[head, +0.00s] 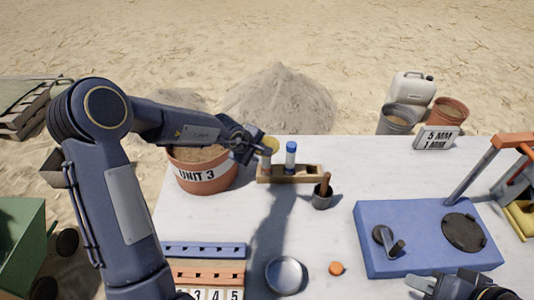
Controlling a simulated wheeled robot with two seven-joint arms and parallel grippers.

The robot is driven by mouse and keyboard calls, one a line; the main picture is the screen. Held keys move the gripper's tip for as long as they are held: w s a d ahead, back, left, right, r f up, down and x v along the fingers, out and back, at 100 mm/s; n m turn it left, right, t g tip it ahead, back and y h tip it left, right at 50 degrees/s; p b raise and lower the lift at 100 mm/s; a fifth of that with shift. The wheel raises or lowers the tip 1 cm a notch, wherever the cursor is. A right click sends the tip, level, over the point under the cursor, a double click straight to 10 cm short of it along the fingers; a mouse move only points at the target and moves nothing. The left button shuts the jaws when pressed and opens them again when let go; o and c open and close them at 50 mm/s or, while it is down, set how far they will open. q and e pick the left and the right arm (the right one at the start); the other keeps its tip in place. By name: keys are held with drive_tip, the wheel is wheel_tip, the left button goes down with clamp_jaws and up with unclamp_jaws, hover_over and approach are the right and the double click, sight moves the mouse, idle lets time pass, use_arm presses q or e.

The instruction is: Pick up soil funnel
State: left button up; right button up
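A small yellowish round-topped piece (270,143), which looks like the soil funnel, shows at the left end of a wooden rack (315,176) on the white table. My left gripper (260,151) reaches in from the left and is right at this piece. Its fingers are small and partly overlap it, so I cannot tell whether they grip it. A blue-capped vial (291,157) stands upright in the rack, to the right of the piece. My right gripper (424,285) is low at the bottom right, partly cut off, apart from the rack; its opening is unclear.
A terracotta "UNIT 3" pot (203,181) of soil stands left of the rack, under my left arm. A small dark cup (322,198) is close right. A blue box (390,235), metal bowl (286,276) and orange cap (337,268) sit nearer.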

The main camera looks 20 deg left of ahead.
use_arm(q)
drive_tip(key=shift+w+f, duration=0.2)
drive_tip(key=shift+f, duration=0.1)
drive_tip(key=shift+c, duration=0.4)
clamp_jaws()
